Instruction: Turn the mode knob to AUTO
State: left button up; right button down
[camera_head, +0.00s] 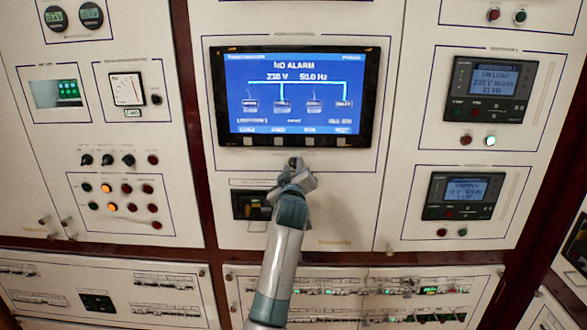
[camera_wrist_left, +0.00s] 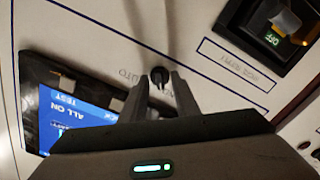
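The mode knob (camera_wrist_left: 159,77) is a small black round knob on the white panel. In the wrist view it sits between the two fingertips of my left gripper (camera_wrist_left: 160,82), with a narrow gap showing on each side. A faint, upside-down label that looks like AUTO lies left of the knob in that view. Which way the knob points is too small to tell. In the head view my left gripper (camera_head: 294,168) is at the panel just below the big screen and covers most of the knob. My right gripper is not in view.
The big blue screen (camera_head: 295,92) reading NO ALARM is just above my gripper. A dark recessed switch (camera_head: 250,205) is close by, lower left; the wrist view shows it with a green OFF light (camera_wrist_left: 272,38). Meters, lamps and small knobs fill the side panels.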

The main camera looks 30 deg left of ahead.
pick_arm(q)
jog(key=c, duration=0.7)
grip_shut()
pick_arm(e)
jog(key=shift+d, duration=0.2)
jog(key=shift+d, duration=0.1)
